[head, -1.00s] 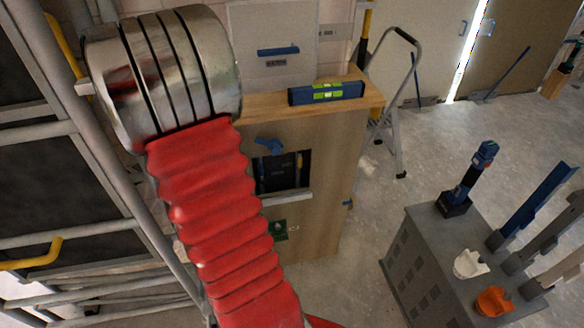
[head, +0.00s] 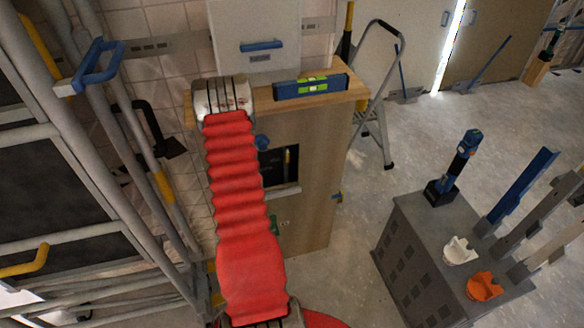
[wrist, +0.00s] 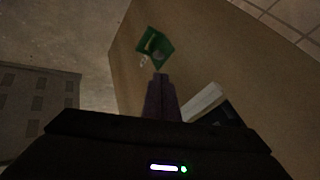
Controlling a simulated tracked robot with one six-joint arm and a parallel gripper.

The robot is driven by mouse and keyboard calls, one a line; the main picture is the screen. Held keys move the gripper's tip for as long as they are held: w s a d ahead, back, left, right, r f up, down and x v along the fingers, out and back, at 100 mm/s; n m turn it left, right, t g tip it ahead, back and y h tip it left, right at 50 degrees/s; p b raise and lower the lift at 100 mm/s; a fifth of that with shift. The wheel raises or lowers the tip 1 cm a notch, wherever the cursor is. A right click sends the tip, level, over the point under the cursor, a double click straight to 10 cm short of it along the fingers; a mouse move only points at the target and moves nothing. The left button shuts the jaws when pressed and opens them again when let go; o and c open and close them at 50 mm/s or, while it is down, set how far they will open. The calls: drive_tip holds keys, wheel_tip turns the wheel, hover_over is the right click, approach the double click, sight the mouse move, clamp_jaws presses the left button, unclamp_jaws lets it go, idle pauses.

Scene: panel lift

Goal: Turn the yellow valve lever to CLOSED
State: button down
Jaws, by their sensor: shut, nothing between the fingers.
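A green plate (wrist: 155,48) is on the wooden panel in the wrist view. A dull yellowish bar (wrist: 150,42) on it looks like the valve lever, but the dim light hides its exact angle. A sliver of the green plate (head: 275,226) shows in the head view beside my red arm, which covers the rest. My gripper (wrist: 161,80) is shut and empty. In the picture its fingertips are just below the plate; they appear apart from the lever, but the distance is hard to tell. My gripper is hidden behind my arm in the head view.
The wooden panel (head: 312,215) has a dark opening (head: 272,168) with a pale ledge (head: 285,190). A blue spirit level (head: 311,87) lies on its top. A grey cabinet (head: 405,255) with tools stands right, and a stepladder (head: 375,125) behind. Pipes crowd the left. The floor between panel and cabinet is clear.

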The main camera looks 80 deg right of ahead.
drive_tip(key=s+d+f+m+h, duration=0.1)
drive_tip(key=s+d+m+h, duration=0.1)
drive_tip(key=s+d, duration=0.1)
drive_tip(key=m+g+h, duration=0.1)
drive_tip(key=m+h, duration=0.8)
approach(288, 154)
wheel_tip(288, 154, down, 5)
drive_tip(key=s+a, duration=0.1)
drive_tip(key=s, duration=0.1)
drive_tip(key=shift+a, duration=0.2)
drive_tip(key=d, duration=1)
drive_tip(key=shift+w, duration=0.15)
